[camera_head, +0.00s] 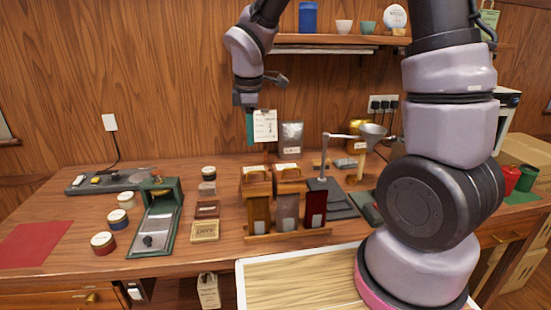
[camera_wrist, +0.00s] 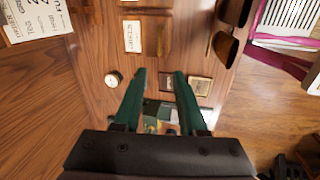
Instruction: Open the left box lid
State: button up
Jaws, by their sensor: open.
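The left wooden box (camera_head: 256,189) stands on the counter behind the tall tins, with an arched handle and a pale label on its lid. The lid looks shut. In the wrist view the left box (camera_wrist: 147,45) is near the top, with its label and handle showing. The right wooden box (camera_head: 290,186) stands beside it, with a similar lid. The tall tins hide part of the box fronts. My gripper (camera_head: 250,138) hangs high above the back of the counter, above the left box and apart from it. Its green fingers (camera_wrist: 160,73) are spread and empty.
Three tall tins (camera_head: 287,212) stand in a wooden rack in front of the boxes. A green press tray (camera_head: 157,226), small boxes (camera_head: 205,231) and round tins (camera_head: 103,243) lie to the left. A funnel stand (camera_head: 323,165) is to the right. A shelf (camera_head: 330,39) is above.

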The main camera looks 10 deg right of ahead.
jog(key=x, duration=0.2)
send_over(252, 182)
jog(key=shift+n, duration=0.3)
jog(key=x, duration=0.3)
jog(key=s+x, duration=0.1)
jog(key=x, duration=0.2)
jog(key=s+x, duration=0.1)
jog(key=x, duration=0.2)
jog(key=shift+f, duration=0.45)
grip_shut()
dwell(0.4)
